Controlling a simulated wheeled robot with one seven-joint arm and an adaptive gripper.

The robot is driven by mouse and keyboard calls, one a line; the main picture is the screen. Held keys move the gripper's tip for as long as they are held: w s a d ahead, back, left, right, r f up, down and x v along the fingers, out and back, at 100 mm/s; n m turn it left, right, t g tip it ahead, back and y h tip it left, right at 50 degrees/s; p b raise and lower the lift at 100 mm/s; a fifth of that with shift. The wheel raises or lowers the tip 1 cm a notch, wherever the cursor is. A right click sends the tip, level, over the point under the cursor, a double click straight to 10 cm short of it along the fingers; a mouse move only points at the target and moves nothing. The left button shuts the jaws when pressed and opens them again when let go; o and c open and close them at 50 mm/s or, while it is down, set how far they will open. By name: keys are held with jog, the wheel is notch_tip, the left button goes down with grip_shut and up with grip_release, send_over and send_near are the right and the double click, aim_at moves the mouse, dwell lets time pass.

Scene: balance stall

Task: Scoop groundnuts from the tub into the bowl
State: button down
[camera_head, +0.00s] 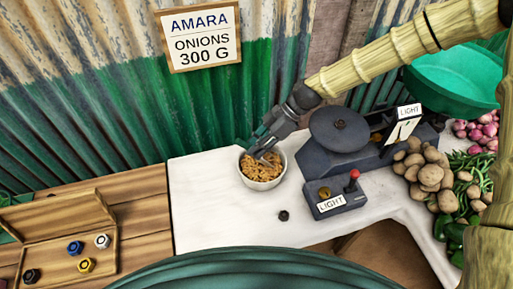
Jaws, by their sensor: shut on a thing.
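A white round container (264,186) stands on the pale counter and holds tan groundnuts (257,172). I cannot tell for sure whether it is the tub or the bowl. My gripper (262,139) is above its back rim, tilted down toward the nuts. It is shut on a small grey tool, seemingly the scoop (267,157), whose lower end is at the nuts. The tool is small and partly hidden, so its load is unclear. A large green bowl (452,80) is at the upper right, behind the scale.
A dark balance scale (338,128) with a round plate stands right of the container. A control box (336,200) with a red-knobbed lever is in front of it. Potatoes (430,178), onions and green vegetables crowd the right. A wooden tray (60,235) with several coloured knobs lies left.

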notch_tip(320, 180, up, 10)
jog(key=p, duration=0.4)
jog(key=shift+f, duration=0.2)
dwell(0.4)
notch_tip(320, 180, up, 2)
jog(key=h+p, duration=0.3)
jog(key=h, duration=0.1)
jog(key=m+t+h+p, duration=0.1)
jog(key=h+p, duration=0.3)
jog(key=shift+t+p, duration=0.3)
dwell(0.7)
dwell(0.7)
